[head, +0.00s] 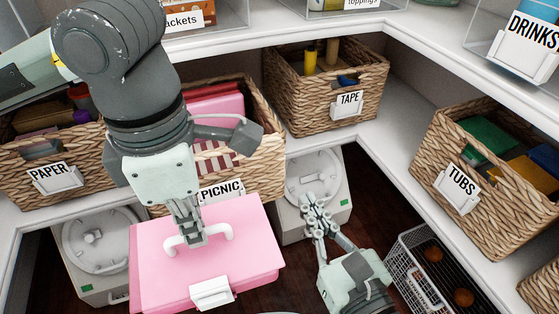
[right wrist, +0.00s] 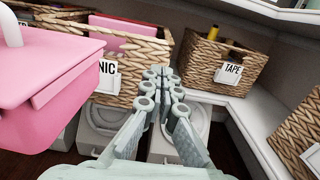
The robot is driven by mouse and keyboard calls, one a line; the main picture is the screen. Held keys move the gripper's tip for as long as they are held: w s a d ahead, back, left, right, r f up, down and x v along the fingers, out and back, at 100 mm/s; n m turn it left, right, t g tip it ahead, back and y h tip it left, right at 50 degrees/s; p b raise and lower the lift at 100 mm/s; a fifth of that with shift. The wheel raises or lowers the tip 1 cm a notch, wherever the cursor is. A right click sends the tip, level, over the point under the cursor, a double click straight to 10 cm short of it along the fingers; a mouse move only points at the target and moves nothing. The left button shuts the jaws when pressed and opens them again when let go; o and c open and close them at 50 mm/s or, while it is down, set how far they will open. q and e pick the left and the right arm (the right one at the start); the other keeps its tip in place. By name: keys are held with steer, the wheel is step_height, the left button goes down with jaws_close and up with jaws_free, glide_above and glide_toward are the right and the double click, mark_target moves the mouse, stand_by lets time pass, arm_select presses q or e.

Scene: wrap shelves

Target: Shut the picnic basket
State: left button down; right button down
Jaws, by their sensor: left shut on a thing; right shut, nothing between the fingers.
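A pink box (head: 245,262) with a white handle (head: 222,231) and a white front clasp (head: 212,291) is low in front of the shelf in the head view. It also shows at the left of the right wrist view (right wrist: 45,85), with a rim along its upper edge. My left gripper (head: 190,235) is shut on the handle from above. My right gripper (head: 317,203) is shut and empty, right of the box and apart from it. A wicker basket labelled PICNIC (head: 265,165) stands on the shelf behind, with pink and red-striped things inside, partly hidden by my left arm.
Wicker baskets labelled PAPER (head: 95,185), TAPE (head: 300,105) and TUBS (head: 430,165) stand along the shelf. Below are round-topped grey units (head: 90,240) and a wire basket (head: 405,275) at the right. Dark floor shows between.

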mark_target(274, 142)
arm_select(q)
steer(key=shift+r, duration=0.2)
steer(key=shift+r+p, duration=0.7)
steer(key=shift+p, duration=0.1)
arm_select(e)
steer(key=x, duration=1.3)
steer(key=shift+w+a, duration=0.2)
steer(key=shift+w, duration=0.15)
